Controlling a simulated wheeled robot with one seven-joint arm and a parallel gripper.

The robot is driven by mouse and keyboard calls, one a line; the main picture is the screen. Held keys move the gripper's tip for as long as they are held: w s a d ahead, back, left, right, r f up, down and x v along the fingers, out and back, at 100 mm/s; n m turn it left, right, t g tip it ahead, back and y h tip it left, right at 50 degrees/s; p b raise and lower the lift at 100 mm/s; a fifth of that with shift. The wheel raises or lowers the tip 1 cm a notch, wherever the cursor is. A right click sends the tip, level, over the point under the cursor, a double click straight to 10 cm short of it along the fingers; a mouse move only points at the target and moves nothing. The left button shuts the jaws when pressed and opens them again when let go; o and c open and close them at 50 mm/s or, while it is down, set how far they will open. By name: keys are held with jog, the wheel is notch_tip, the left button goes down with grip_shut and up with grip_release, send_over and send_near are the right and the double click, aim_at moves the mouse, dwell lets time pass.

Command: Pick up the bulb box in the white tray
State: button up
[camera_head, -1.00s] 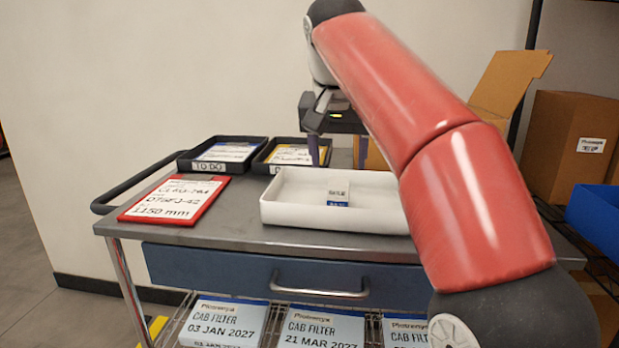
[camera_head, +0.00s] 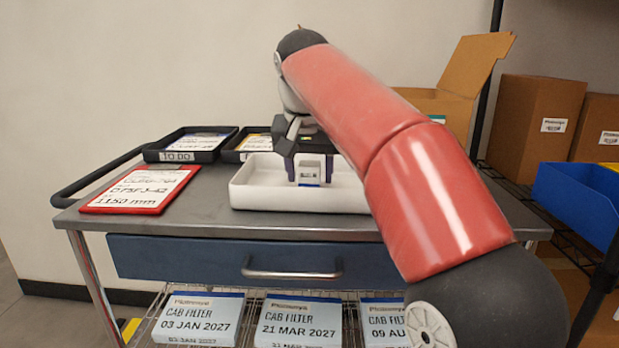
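The bulb box (camera_head: 309,171) is a small white box with a blue lower edge, standing in the white tray (camera_head: 262,196) on the cart top. My gripper (camera_head: 309,172) points down into the tray, with one dark finger on the left side of the box and one on the right. The fingers sit very close to the box's sides; I cannot tell whether they press on it. The box appears low in the tray, behind the front wall. My red arm covers the tray's right end.
A red-framed sign (camera_head: 140,190) lies left on the metal cart top (camera_head: 215,222). Two black trays (camera_head: 165,155) with cards stand behind it. An open cardboard box (camera_head: 452,100) and a blue bin (camera_head: 580,200) are at the right. Filter boxes (camera_head: 200,318) lie on the lower shelf.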

aim_at(309, 163)
jog(key=c, duration=0.8)
notch_tip(309, 163, up, 6)
jog(key=p, duration=0.3)
jog(key=shift+w+r, duration=0.1)
jog(key=shift+r, duration=0.05)
jog(key=shift+w+r, duration=0.15)
jog(key=shift+r, duration=1.25)
jog(key=shift+s+r, duration=0.25)
jog(key=shift+r, duration=0.15)
